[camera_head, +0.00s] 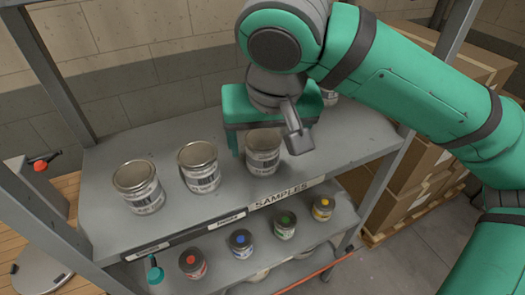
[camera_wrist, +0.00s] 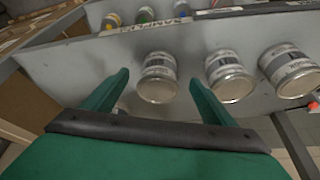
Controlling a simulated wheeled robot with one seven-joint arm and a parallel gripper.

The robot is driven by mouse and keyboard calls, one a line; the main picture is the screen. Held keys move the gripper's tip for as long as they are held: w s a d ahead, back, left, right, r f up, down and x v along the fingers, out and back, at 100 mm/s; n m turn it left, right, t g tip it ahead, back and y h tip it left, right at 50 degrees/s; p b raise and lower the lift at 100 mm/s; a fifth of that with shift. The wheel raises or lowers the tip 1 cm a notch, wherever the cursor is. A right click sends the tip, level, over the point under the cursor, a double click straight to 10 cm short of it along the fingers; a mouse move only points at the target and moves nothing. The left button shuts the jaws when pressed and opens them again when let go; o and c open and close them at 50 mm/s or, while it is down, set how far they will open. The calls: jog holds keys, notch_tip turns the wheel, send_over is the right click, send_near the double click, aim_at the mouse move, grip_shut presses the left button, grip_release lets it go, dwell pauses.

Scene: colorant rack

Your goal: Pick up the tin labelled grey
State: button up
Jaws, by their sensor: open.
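Several metal tins with pale labels stand on the upper grey shelf (camera_head: 110,225). The label words are too small to read, so I cannot tell which tin is grey. The left tin (camera_head: 138,190) and middle tin (camera_head: 199,168) stand clear of my gripper. A third tin (camera_head: 263,158) stands right below my gripper (camera_head: 265,138). In the wrist view this tin (camera_wrist: 157,80) appears between the two green fingers (camera_wrist: 160,78), which are open and seem empty. Another tin (camera_head: 330,97) is mostly hidden behind my arm.
A lower shelf (camera_head: 215,270) holds small pots with red, blue, green and yellow dots. A "SAMPLES" strip (camera_head: 283,196) marks the upper shelf's front edge. Shelf posts (camera_head: 45,70) flank the rack. Cardboard boxes (camera_head: 405,165) stand at right.

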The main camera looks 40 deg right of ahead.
aim_at(263, 140)
jog(key=shift+w+d+f, duration=0.45)
jog(key=shift+w, duration=0.2)
jog(key=shift+w+d+f, duration=0.4)
jog(key=shift+w, duration=0.2)
jog(key=shift+w+f, duration=0.25)
jog(key=shift+f, duration=0.3)
jog(key=shift+c, duration=0.5)
jog(key=c, duration=1.1)
jog(key=shift+c, duration=0.2)
jog(key=shift+r, duration=0.15)
